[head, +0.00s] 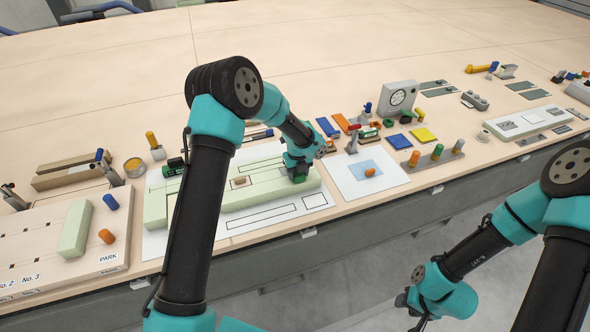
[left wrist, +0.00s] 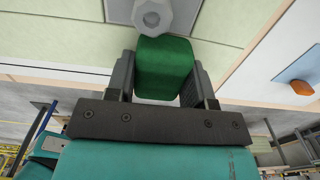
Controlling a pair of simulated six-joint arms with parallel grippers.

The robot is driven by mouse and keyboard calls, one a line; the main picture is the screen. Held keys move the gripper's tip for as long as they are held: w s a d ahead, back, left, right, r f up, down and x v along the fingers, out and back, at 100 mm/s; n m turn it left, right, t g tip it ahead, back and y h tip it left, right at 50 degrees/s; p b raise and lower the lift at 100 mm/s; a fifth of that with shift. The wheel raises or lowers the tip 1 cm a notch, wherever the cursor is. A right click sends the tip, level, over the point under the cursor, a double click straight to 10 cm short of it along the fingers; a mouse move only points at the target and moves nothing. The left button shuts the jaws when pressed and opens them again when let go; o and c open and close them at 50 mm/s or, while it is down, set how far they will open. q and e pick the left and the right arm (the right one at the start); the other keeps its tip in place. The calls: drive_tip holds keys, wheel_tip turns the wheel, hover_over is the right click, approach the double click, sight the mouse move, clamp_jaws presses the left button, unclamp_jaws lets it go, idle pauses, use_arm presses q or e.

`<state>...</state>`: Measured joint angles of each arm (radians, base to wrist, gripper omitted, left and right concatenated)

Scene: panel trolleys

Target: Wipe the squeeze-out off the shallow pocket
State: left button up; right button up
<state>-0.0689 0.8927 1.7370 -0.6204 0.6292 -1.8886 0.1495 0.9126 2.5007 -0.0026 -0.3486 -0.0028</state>
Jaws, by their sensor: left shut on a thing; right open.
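A pale green panel (head: 215,205) lies on a white sheet near the table's front edge. It has a shallow recess with a beige lump (head: 240,181) in it. My left gripper (head: 300,174) is over the panel's right end, shut on a dark green block (left wrist: 166,68). In the left wrist view the block sits between both fingers, close to the pale green surface (left wrist: 70,28); I cannot tell if it touches. I cannot make out any squeeze-out. My right gripper (head: 418,308) is open, low in front of the table, away from the panel.
A board marked PARK (head: 60,255) with a pale green block (head: 75,228) and pegs is at the left. A white sheet with a blue patch (head: 366,170) and orange knob lies right of the panel. The table's far side is clear.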

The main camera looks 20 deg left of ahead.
use_arm(q)
drive_tip(key=shift+w+d+f, duration=0.15)
drive_tip(key=shift+w+d, duration=0.2)
drive_tip(key=shift+d, duration=0.2)
drive_tip(key=shift+w+d+f, duration=0.15)
drive_tip(key=shift+w+d, duration=0.2)
drive_tip(key=shift+d, duration=0.15)
drive_tip(key=shift+w+d, duration=0.25)
drive_tip(key=shift+d, duration=0.05)
drive_tip(key=shift+r, duration=0.1)
drive_tip(key=s+a, duration=0.2)
drive_tip(key=a, duration=0.1)
drive_tip(key=shift+s+a, duration=0.15)
drive_tip(key=shift+s, duration=0.1)
drive_tip(key=shift+r, duration=4)
